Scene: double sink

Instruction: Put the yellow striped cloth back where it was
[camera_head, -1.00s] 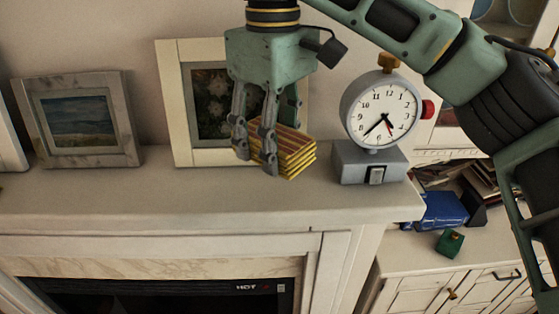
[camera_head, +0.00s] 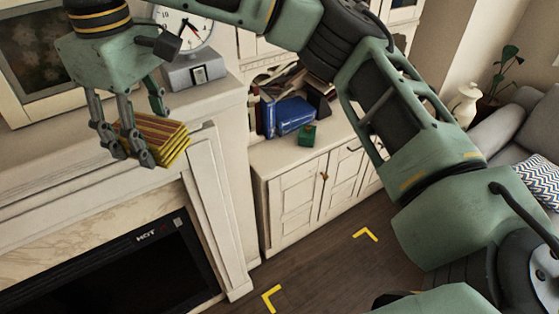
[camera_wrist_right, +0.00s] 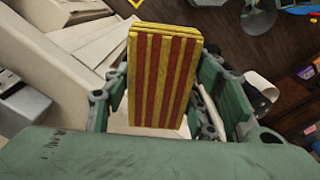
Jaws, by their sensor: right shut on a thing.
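The yellow striped cloth (camera_head: 165,143) is a folded stack with yellow and dark red stripes. My right gripper (camera_head: 137,140) is shut on it and holds it in front of the mantel, at the left of the head view. In the right wrist view the cloth (camera_wrist_right: 158,78) stands out between the fingers of my right gripper (camera_wrist_right: 155,110), its striped face toward the camera. Part of the cloth is hidden behind the fingers. My left gripper is not in view.
A clock (camera_head: 187,30) on a grey base stands on the mantel (camera_head: 215,95). A white cabinet (camera_head: 305,180) to the right bears blue books (camera_head: 294,115) and a small green box (camera_head: 307,136).

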